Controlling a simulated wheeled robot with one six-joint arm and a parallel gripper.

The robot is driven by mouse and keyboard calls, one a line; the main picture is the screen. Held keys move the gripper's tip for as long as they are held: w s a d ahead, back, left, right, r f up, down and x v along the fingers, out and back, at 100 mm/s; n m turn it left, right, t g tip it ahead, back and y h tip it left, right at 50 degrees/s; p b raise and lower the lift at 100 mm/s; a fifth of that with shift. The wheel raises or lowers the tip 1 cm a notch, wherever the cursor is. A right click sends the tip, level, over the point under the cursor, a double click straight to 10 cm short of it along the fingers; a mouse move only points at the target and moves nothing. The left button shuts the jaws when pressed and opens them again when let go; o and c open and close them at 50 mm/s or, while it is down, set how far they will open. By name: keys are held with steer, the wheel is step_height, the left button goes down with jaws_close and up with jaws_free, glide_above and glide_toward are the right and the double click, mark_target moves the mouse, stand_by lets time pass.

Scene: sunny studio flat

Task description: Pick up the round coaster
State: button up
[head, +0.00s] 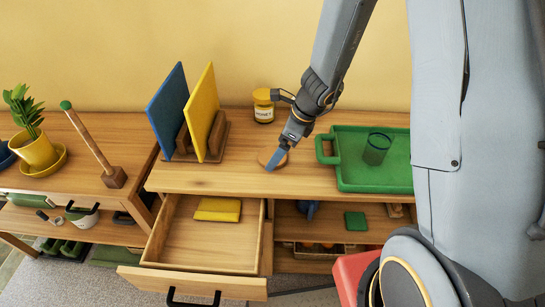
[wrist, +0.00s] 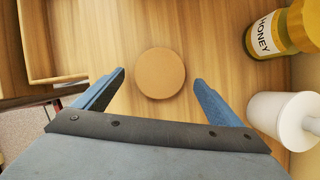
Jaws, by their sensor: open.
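The round coaster (head: 266,157) is a flat light-brown disc lying on the wooden worktop. In the head view my gripper (head: 275,160) covers part of it. In the wrist view the coaster (wrist: 160,74) shows whole, centred between the tips of my two blue fingers. My gripper (wrist: 160,77) is open and empty, with one finger on each side of the disc. I cannot tell from these views how far the fingertips are above the wood.
A honey jar (head: 263,106) stands behind the coaster, with a white object (wrist: 278,120) near it. A green tray (head: 350,160) holding a green glass (head: 376,149) is at right. A rack with blue (head: 168,110) and yellow (head: 200,112) boards is at left. An open drawer (head: 205,250) juts out in front.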

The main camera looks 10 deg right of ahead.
steer(key=shift+x, duration=0.8)
steer(key=shift+c, duration=0.5)
steer(key=c, duration=1)
steer(key=shift+r, duration=0.15)
steer(key=shift+c, duration=0.2)
